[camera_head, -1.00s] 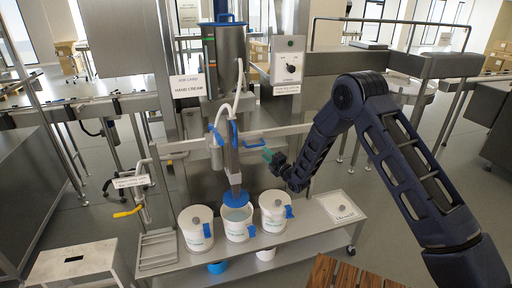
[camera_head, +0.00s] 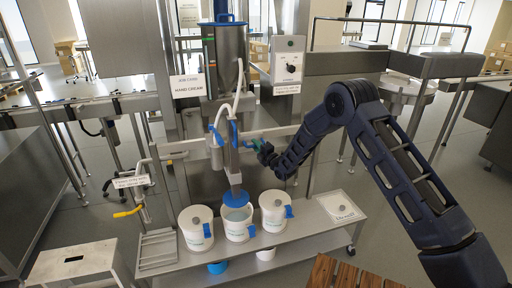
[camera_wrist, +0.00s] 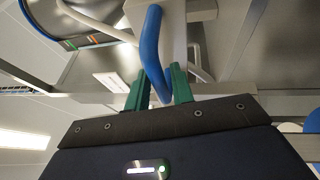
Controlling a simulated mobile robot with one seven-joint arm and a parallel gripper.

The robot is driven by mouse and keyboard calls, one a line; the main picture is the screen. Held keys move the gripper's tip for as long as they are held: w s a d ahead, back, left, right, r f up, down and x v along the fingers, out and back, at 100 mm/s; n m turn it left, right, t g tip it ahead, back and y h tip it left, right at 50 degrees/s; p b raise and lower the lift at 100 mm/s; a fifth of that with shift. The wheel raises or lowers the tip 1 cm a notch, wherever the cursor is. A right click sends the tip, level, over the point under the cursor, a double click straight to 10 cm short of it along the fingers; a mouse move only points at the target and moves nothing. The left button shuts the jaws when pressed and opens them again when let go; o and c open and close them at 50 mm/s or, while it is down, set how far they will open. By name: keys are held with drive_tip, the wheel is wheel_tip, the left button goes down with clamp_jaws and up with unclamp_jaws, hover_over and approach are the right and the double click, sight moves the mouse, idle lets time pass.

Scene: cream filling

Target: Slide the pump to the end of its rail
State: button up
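The pump (camera_head: 228,160) is a grey dosing unit with a white hose, hanging on the horizontal rail (camera_head: 178,147) in front of the hopper. Its nozzle points down at the blue-topped middle bucket (camera_head: 238,217). A blue handle bar (camera_wrist: 150,45) belongs to the pump and fills the middle of the wrist view. My gripper (camera_head: 258,147) is just right of the pump at rail height. In the wrist view its green fingers (camera_wrist: 160,88) stand apart, with the handle's lower end between them. Contact with the handle is not clear.
White buckets stand left (camera_head: 196,228) and right (camera_head: 274,210) of the middle one on the metal shelf (camera_head: 300,236). The steel hopper (camera_head: 222,62) is behind the pump. A control box (camera_head: 289,62) stands right of it. The floor right of the shelf is partly open.

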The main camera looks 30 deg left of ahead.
clamp_jaws()
drive_tip(key=w+d, duration=3.2)
drive_tip(key=shift+d, duration=0.15)
drive_tip(key=shift+w, duration=0.1)
drive_tip(key=shift+o, duration=1.5)
unclamp_jaws()
drive_tip(key=shift+d+f, duration=0.1)
drive_tip(key=shift+o, duration=0.2)
drive_tip(key=v, duration=1)
drive_tip(key=shift+s+d, duration=0.25)
